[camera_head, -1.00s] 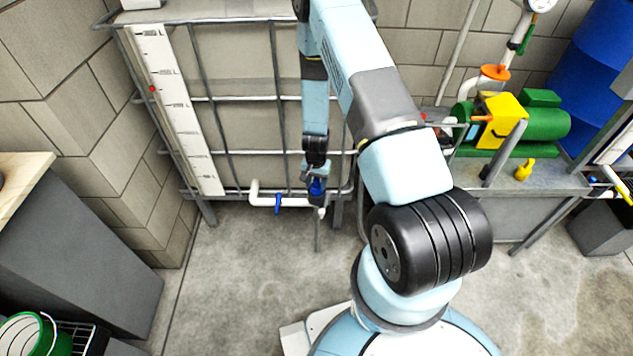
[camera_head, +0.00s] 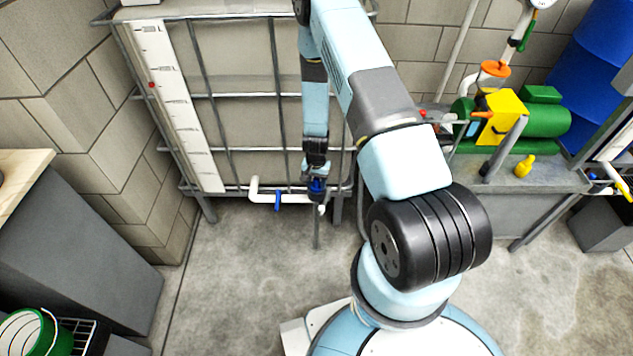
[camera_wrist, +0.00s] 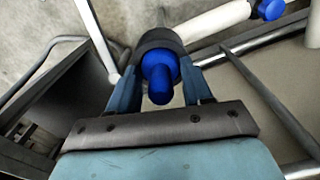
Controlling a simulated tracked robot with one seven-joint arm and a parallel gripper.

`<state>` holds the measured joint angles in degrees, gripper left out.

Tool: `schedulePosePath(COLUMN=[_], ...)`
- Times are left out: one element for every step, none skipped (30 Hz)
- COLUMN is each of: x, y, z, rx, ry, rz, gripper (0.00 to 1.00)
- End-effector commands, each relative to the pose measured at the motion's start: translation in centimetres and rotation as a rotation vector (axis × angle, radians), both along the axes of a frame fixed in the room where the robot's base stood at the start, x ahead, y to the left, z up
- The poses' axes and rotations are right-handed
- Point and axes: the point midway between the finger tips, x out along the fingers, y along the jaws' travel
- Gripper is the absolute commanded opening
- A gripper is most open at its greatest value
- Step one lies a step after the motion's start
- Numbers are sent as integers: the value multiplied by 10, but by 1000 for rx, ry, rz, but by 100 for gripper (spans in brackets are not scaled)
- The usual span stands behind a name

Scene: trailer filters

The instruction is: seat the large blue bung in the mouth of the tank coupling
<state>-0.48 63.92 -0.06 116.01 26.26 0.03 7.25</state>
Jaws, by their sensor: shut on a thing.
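My gripper (camera_head: 316,176) is low in front of the caged tank and points down. In the wrist view its two fingers (camera_wrist: 160,72) stand on either side of the large blue bung (camera_wrist: 160,78) and are shut on it. The bung also shows small below the gripper in the head view (camera_head: 317,187). The dark grey collar of the tank coupling (camera_wrist: 158,38) shows around the far side of the bung, at the end of the white pipe. The bung lines up roughly with the mouth, but its lower end is hidden, so I cannot tell how deep it sits.
A white outlet pipe (camera_head: 258,194) with a blue valve handle (camera_head: 278,201) runs close to the left of the gripper. The tank's metal cage bars (camera_head: 240,150) stand behind. A bench with a green pump (camera_head: 545,122) is at right. The floor in front is clear.

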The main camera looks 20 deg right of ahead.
Motion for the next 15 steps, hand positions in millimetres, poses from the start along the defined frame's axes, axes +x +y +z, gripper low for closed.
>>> schedulePosePath(x=[0,0,0,0,0,0,0,0,0,0,0,0,0,0,0], y=[0,0,0,0,0,0,0,0,0,0,0,0,0,0,0], z=[-1,-1,-1,-1,-1,-1,-1,-1,-1,-1,-1,-1,-1,-1,-1], rx=[0,0,0,0,0,0,0,0,0,0,0,0,0,1,0], ry=[0,0,0,0,0,0,0,0,0,0,0,0,0,1,1], rz=[0,0,0,0,0,0,0,0,0,0,0,0,0,0,0], gripper=[14,52,56,59,62,66,69,72,75,78,79,79,79,79,79])
